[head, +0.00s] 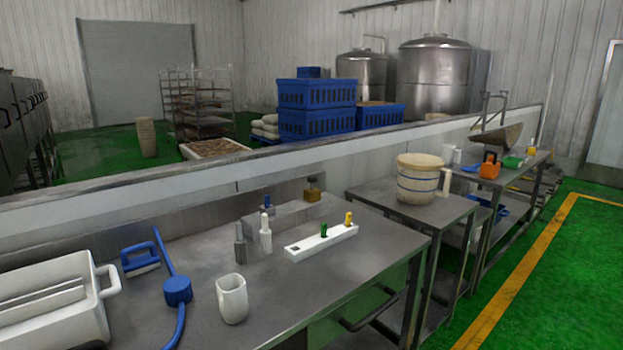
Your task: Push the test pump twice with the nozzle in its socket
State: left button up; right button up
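Neither of my grippers shows in the head view. On the steel table, a grey block (293,216) stands near the back wall with a brown knob (312,193) on its right end. A small blue-topped piece (267,203) stands at its left end. In front are a white bottle-shaped piece (266,238) and a grey one (240,247), both upright. A white rack (310,244) has a dark square opening at its left end and holds a green piece (324,230) and a yellow piece (348,219). I cannot tell which is the test pump, nozzle or socket.
A white cup (232,298) stands near the table's front. A blue round-headed tool (177,291), a blue-handled brush (140,258) and a white bin (55,305) are at left. A beige bucket (419,180) stands on the table to the right. The table right of the cup is clear.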

aim_at(312, 179)
jog(key=l+u, duration=0.15)
jog(key=u, duration=0.3)
jog(key=i+l+u, duration=0.1)
jog(key=u, duration=0.4)
jog(key=l+u, duration=0.25)
jog(key=u, duration=0.2)
jog(key=l+u, duration=0.3)
jog(key=l, duration=0.15)
jog(key=k+l+u, duration=0.25)
jog(key=l, duration=0.15)
jog(key=k+l+u, duration=0.1)
jog(key=l, duration=0.35)
jog(key=k+l+u, duration=0.1)
jog(key=l, duration=0.35)
jog(key=k+l, duration=0.15)
jog(key=l, duration=0.25)
jog(key=k+l, duration=0.1)
jog(key=l, duration=0.3)
jog(key=k+l, duration=0.15)
jog(key=l, duration=0.2)
